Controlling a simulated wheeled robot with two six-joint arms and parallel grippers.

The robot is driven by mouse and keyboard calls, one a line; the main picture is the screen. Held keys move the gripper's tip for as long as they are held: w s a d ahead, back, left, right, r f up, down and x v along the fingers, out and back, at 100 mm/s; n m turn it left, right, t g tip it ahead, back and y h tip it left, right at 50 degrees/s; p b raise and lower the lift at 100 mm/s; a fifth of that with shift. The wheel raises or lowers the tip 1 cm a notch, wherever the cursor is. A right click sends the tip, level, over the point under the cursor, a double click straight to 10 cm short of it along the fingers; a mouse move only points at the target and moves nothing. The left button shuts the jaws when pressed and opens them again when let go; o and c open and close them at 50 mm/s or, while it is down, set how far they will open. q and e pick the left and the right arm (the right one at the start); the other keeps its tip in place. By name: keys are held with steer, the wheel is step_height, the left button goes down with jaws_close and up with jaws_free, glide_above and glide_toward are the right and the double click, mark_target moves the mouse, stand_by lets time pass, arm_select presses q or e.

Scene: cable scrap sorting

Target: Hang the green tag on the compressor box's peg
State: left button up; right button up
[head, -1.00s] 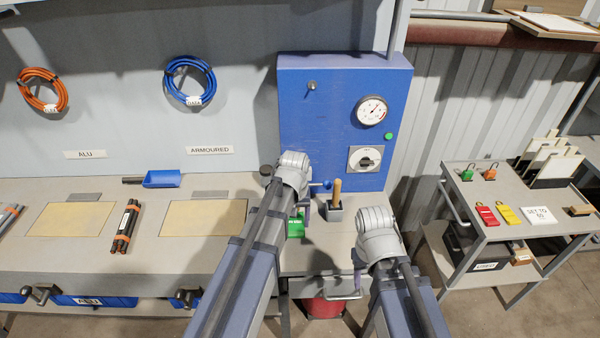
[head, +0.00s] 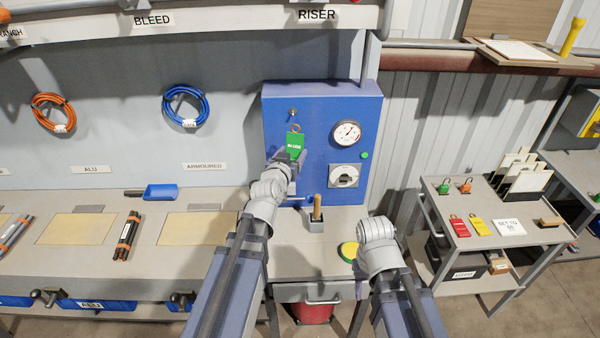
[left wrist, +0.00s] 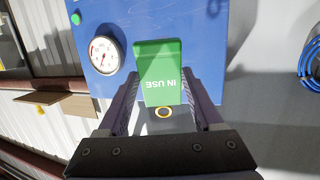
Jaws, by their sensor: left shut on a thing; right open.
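The green tag (head: 295,146) with white lettering is held upright in front of the compressor box (head: 270,185), its ring (head: 295,128) on top. My left gripper (head: 287,160) is shut on the tag's lower part. The peg (head: 293,112) sticks out of the box's upper left, just above the ring in the head view; the ring looks apart from it. In the left wrist view the tag (left wrist: 160,72) reads "IN USE" upside down, with its ring (left wrist: 163,112) between the fingers; I cannot make out the peg there. My right gripper (head: 362,266) is open, low over the bench front, its fingers mostly hidden.
The box also carries a gauge (head: 346,134), a rotary switch (head: 344,176) and a green button (head: 365,155). A wooden-handled tool in a holder (head: 316,215) and a yellow-green disc (head: 348,250) are on the bench below. A cart (head: 470,240) with padlocks and tags stands right.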

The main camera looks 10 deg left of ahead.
arm_select(q)
steer(key=shift+s+a+r, duration=0.1)
steer(key=shift+a+r, duration=0.1)
steer(key=shift+r, duration=0.4)
steer(key=shift+w+a+f+b, duration=0.15)
steer(key=shift+w+a, duration=0.25)
steer(key=shift+w, duration=0.95)
steer(key=shift+w+a+f+b, duration=0.1)
steer(key=shift+w+a, duration=0.25)
steer(key=shift+w, duration=1)
steer(key=shift+w+a+f+b, duration=0.15)
steer(key=shift+w+a, duration=0.25)
steer(key=shift+w, duration=0.95)
steer(key=shift+w+a, duration=0.1)
steer(key=shift+w, duration=0.1)
steer(key=shift+c, duration=0.6)
steer(key=shift+w+f, duration=0.1)
steer(key=shift+f, duration=0.05)
jaws_close()
steer(key=shift+w+a+f+b, duration=0.15)
steer(key=shift+w+f+b, duration=0.2)
steer(key=shift+w+b, duration=0.05)
steer(key=o, duration=1.5)
jaws_free()
